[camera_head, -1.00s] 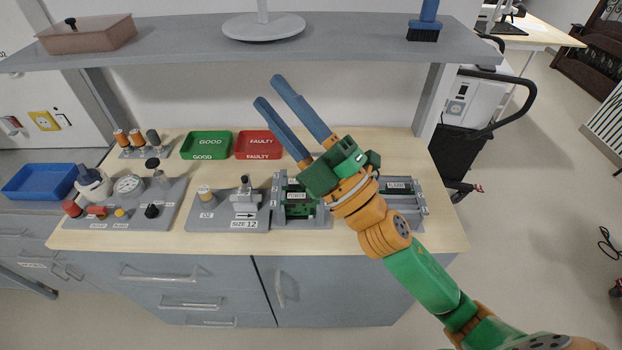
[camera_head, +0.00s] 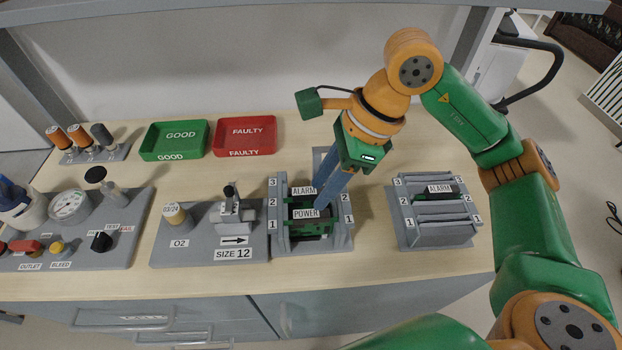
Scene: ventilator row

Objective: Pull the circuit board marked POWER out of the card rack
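The card rack (camera_head: 284,246) is a grey frame with slots numbered 1, 2 and 3 from front to back. The green board marked POWER (camera_head: 306,214) stands in its front part, with the board marked ALARM (camera_head: 304,191) behind it. My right gripper (camera_head: 324,208) points down into the rack, its blue fingertips near the right end of the POWER label. The two fingers look close together from this angle. I cannot tell if they touch or grip the board. My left gripper is not in view.
A second grey rack (camera_head: 432,238) with another ALARM board stands to the right. A green GOOD tray (camera_head: 175,140) and a red FAULTY tray (camera_head: 245,136) lie at the back. A grey SIZE 12 fixture (camera_head: 190,251) stands close on the left.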

